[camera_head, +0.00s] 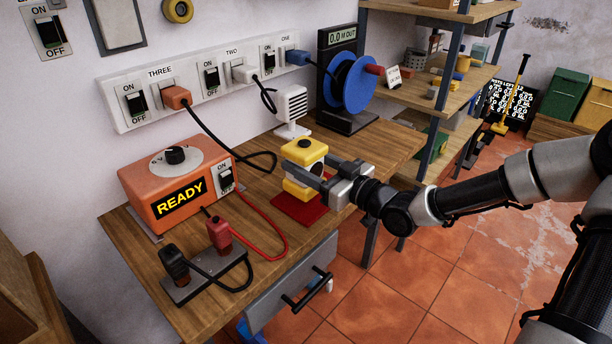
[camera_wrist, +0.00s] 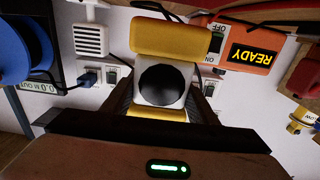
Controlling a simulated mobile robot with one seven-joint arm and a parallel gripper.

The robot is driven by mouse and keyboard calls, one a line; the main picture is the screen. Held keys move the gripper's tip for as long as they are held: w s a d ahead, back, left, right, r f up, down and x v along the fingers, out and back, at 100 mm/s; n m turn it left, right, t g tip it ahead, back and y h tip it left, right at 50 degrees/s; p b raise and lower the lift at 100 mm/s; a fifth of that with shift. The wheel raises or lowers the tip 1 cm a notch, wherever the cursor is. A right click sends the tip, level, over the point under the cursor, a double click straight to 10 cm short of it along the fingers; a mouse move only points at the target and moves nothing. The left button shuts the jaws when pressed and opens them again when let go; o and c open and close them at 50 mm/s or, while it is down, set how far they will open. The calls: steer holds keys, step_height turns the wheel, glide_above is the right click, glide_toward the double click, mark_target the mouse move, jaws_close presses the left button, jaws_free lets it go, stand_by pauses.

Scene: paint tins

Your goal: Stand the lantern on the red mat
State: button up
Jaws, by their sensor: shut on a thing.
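The lantern (camera_head: 303,153) is yellow with a pale middle band and a dark knob on top. It is upright over the red mat (camera_head: 300,212) on the wooden bench. My gripper (camera_head: 314,172) is shut on the lantern's middle, one finger on each side. In the wrist view the lantern (camera_wrist: 165,40) fills the space between my fingers, with its round dark lens facing the camera. The lantern and fingers hide part of the mat, and I cannot tell whether the lantern's base touches it.
An orange READY box (camera_head: 178,185) and a block with black and red plugs (camera_head: 207,275) are to the left. A white vented device (camera_head: 292,108) and a blue reel (camera_head: 350,80) stand behind. Cables cross the bench. An open-looking drawer (camera_head: 295,285) is below the front edge.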

steer(key=shift+f+b, duration=0.3)
steer(key=shift+f, duration=1.05)
steer(key=shift+f, duration=0.1)
steer(key=o, duration=1.4)
steer(key=shift+c, duration=0.2)
steer(key=p+v, duration=0.2)
steer(key=v, duration=1)
steer(key=shift+p, duration=0.35)
